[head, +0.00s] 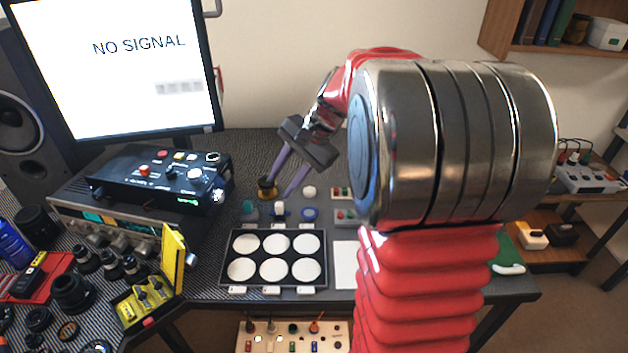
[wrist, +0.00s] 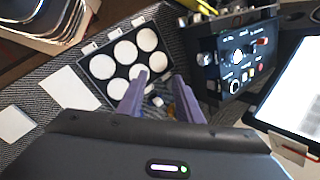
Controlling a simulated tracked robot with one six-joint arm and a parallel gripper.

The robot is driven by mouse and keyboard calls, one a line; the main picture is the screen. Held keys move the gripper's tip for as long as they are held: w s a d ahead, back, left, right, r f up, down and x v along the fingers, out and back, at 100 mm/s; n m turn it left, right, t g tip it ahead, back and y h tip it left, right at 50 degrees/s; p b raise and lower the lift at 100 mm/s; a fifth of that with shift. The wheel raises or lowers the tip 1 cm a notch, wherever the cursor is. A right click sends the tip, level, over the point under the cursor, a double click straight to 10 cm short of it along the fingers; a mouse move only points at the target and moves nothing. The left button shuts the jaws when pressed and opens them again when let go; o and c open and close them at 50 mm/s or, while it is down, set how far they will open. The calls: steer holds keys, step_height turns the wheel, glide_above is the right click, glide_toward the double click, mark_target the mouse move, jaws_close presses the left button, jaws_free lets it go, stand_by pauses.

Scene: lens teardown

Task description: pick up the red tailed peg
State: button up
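A small red peg (head: 315,324) stands upright at the right part of a light wooden board (head: 341,341) at the bottom of the head view. It looks like the red tailed peg, though its tail is too small to make out. My gripper (head: 279,188) is far from it, over the back of the bench, pointing down. Its two purple fingers are apart with nothing between them; they also show apart in the wrist view (wrist: 158,88). The peg is not visible in the wrist view.
A black tray (head: 258,256) with several white discs lies mid-bench. A dark, gold-banded cup (head: 267,188) is close to my left fingertip. A black control box (head: 160,178) and a monitor (head: 120,75) stand left. Other small pegs share the wooden board.

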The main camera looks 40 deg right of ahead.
steer(key=d+f+m+t, duration=0.2)
steer(key=d+f+m, duration=0.3)
steer(key=d, duration=0.6)
steer(key=w+d+f+m+t+y, duration=0.1)
steer(key=d+f+m+t, duration=0.1)
steer(key=d+f+m, duration=0.3)
steer(key=w+d+f+m+t+y, duration=0.1)
steer(key=d+f+m+t, duration=0.2)
steer(key=d+f, duration=0.8)
steer(key=shift+w+d+f+m, duration=0.15)
steer(key=shift+d+m, duration=0.25)
steer(key=shift+d, duration=0.95)
steer(key=shift+d+f+m, duration=0.1)
steer(key=shift+d+m, duration=0.3)
steer(key=shift+d, duration=1)
steer(key=shift+w+d+f+m, duration=0.15)
steer(key=shift+d+m, duration=0.25)
steer(key=shift+d, duration=0.95)
steer(key=shift+a, duration=0.1)
glide_toward(336, 191)
steer(key=x, duration=0.3)
steer(key=shift+a+f, duration=0.15)
steer(key=shift+f, duration=0.05)
steer(key=shift+w, duration=0.1)
steer(key=shift+w, duration=0.1)
